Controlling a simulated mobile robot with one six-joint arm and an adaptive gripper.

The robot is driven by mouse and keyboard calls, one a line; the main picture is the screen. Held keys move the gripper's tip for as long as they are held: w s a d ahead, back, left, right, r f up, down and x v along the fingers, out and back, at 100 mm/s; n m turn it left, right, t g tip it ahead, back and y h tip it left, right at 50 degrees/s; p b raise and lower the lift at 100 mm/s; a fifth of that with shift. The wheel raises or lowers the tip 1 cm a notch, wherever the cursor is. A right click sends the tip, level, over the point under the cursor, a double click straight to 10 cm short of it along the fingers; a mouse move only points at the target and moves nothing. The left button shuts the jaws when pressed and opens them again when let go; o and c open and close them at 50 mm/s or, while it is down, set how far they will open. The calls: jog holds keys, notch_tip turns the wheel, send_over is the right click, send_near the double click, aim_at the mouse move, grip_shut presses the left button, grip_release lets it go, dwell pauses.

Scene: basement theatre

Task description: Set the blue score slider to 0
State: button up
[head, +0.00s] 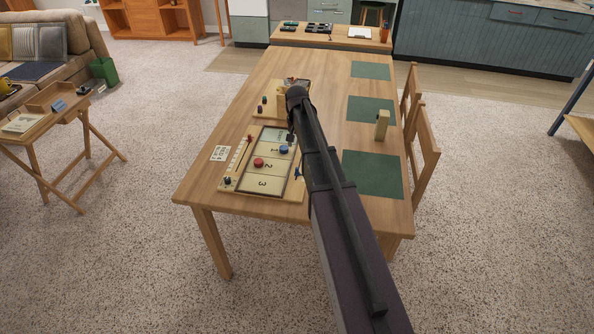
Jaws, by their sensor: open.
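A wooden tabletop game board (272,190) lies on the long table, with zones marked 1, 2 and 3. The blue score slider (297,173) shows at the board's right edge, toward the near end. My arm hides much of the track on that side, so its numbers cannot be read. A red slider (249,137) is at the far end of the left scale. A blue puck (284,150) and a red puck (258,162) lie on the playing field.
The wooden table (230,110) also carries green mats (373,174) on its right side and an upright wooden block (382,125). A small card (220,153) lies left of the board. Wooden chairs (425,145) stand along the right edge.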

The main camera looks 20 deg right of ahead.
aim_at(297, 168)
jog(key=shift+f+b, duration=6.35)
jog(key=shift+f, duration=0.15)
grip_shut()
